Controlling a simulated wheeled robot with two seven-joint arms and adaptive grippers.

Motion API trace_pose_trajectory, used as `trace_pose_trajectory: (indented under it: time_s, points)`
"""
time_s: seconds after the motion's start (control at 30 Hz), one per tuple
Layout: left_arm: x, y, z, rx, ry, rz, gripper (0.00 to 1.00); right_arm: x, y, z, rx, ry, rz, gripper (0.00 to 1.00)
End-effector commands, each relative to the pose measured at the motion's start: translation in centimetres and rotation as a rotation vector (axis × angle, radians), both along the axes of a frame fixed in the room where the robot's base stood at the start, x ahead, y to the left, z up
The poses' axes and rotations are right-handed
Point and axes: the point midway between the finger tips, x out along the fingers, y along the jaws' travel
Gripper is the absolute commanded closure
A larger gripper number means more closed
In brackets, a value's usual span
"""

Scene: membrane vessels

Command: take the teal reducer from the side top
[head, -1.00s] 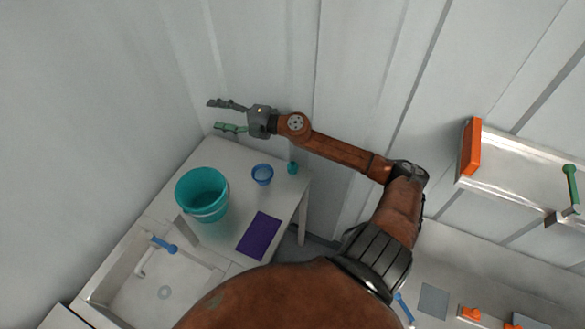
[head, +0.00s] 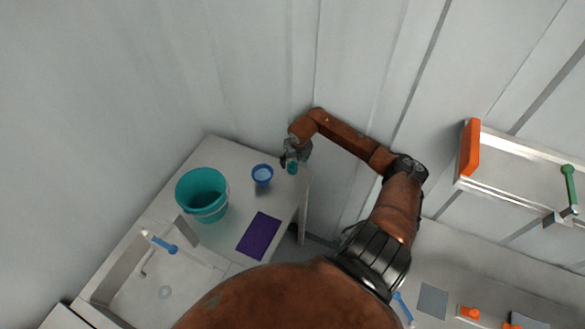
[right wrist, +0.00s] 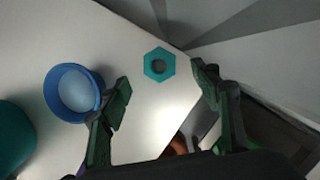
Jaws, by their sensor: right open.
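The teal reducer (head: 292,168) stands on the white side top (head: 229,240) near its right corner. In the right wrist view the teal reducer (right wrist: 159,65) is a hexagonal piece with a round hole in the middle. My right gripper (head: 289,160) is close to the reducer in the head view and partly overlaps it. In the right wrist view my right gripper (right wrist: 162,90) is open, with one green-padded finger on each side of the picture and the reducer beyond and between them, not held. My left gripper is not in view.
A blue bowl (head: 262,175) stands just left of the reducer; it shows in the right wrist view (right wrist: 97,77). A teal bucket (head: 187,190) and a purple mat (head: 258,236) are also on the top. A sink (head: 150,295) lies at lower left. The wall rises close behind.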

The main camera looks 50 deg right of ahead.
Motion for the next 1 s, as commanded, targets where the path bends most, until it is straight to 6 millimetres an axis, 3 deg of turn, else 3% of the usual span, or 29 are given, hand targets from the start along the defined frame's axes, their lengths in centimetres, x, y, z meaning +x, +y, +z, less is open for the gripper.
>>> trace_pose_trajectory:
  time_s: [0.37, 0.67, 1.0]
  points:
    - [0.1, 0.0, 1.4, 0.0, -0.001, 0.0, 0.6, 1.2, -0.6, -4.6, 0.003, -0.001, 0.001, 0.43]
    - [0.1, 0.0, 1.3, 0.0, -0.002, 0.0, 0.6, 1.3, -0.7, -5.0, 0.001, -0.002, 0.002, 0.43]
    - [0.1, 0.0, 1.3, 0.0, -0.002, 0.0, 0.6, 1.3, -0.7, -5.0, 0.001, -0.001, 0.002, 0.67]
